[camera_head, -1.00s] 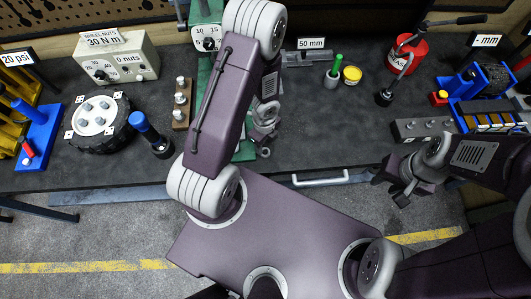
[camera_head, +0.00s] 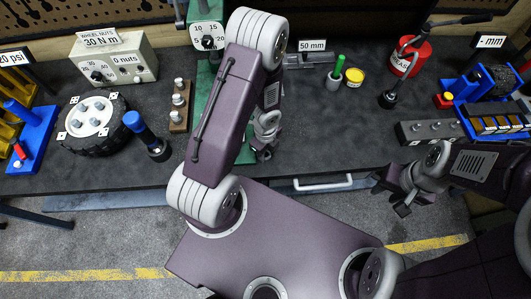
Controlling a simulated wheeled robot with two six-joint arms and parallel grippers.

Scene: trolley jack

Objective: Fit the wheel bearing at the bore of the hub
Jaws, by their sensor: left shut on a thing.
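My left gripper (camera_head: 265,142) is over the front middle of the bench, beside the green press (camera_head: 208,76). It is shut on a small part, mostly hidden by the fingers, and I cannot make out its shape. My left forearm covers much of the press and whatever stands at its base. I cannot pick out the hub, its bore or the wheel bearing. My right gripper (camera_head: 391,197) hangs empty in front of the bench's front edge at the right, its fingers apart.
A tyred wheel (camera_head: 72,137), a blue-handled tool (camera_head: 142,131) and a brown stud block (camera_head: 179,117) stand left of the press. A yellow tin (camera_head: 355,76), a red grease can (camera_head: 409,61) and a grey block (camera_head: 428,131) are at the right. The bench front between my grippers is clear.

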